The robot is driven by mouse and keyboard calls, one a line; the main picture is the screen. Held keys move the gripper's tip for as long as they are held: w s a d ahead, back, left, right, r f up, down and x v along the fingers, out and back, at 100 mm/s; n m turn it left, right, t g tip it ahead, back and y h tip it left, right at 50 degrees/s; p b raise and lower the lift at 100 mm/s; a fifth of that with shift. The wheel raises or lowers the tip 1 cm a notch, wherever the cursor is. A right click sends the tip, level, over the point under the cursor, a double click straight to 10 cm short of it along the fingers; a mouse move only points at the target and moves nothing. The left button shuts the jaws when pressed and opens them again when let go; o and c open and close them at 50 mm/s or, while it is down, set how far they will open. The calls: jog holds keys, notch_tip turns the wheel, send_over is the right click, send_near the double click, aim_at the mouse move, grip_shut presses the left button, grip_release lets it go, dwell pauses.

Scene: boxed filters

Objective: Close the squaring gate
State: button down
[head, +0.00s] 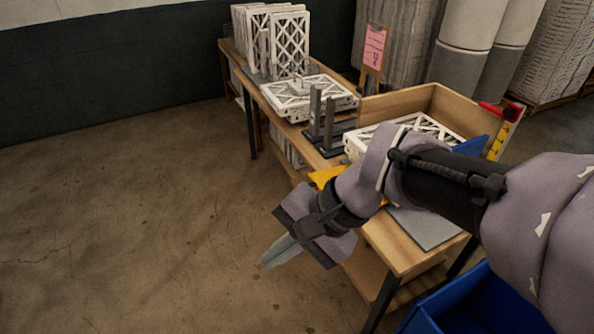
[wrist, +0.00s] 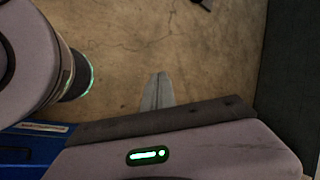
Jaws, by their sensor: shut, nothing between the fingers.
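My gripper (head: 268,262) is shut and empty. It hangs over the open floor in front of the bench, to the left of the bench's near end. In the wrist view its closed fingertips (wrist: 160,78) point at bare concrete. On the bench, a wooden corner fence (head: 400,101) stands around a white boxed filter (head: 437,127). A blue panel (head: 471,146) and a yellow piece (head: 325,176) show beside my arm, which hides much of both. I cannot tell which part is the squaring gate or how far open it stands.
The wooden bench (head: 407,244) holds a flat filter stack (head: 306,97), upright filters (head: 288,37) and dark posts (head: 322,115). A red-topped yellow scale (head: 501,135) stands at the fence's right. A blue bin (head: 480,305) sits below right. The floor at left is clear.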

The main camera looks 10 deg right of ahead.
jog(key=w+a+f+m+y, duration=0.2)
jog(key=w+a+m+y, duration=0.15)
jog(key=w, duration=0.45)
jog(key=w+a+f+m+y, duration=0.25)
jog(key=w+m+y, duration=0.2)
jog(key=w, duration=0.45)
jog(key=w+d+f+m+t+y, duration=0.2)
jog(key=w+d+f+m+t, duration=0.2)
jog(key=w+f+m+t, duration=0.55)
jog(key=w+d+f+m+t+h, duration=0.2)
jog(key=d+f+m+t+h, duration=0.5)
jog(key=f, duration=0.5)
jog(key=w+d+f+m+t+h, duration=0.2)
jog(key=d+f+m+h, duration=0.3)
jog(key=d+f, duration=0.55)
jog(key=r+b+x, duration=0.2)
jog(key=b+x, duration=0.1)
jog(key=x, duration=0.7)
jog(key=shift+s+b, duration=0.2)
jog(key=shift+b, duration=0.1)
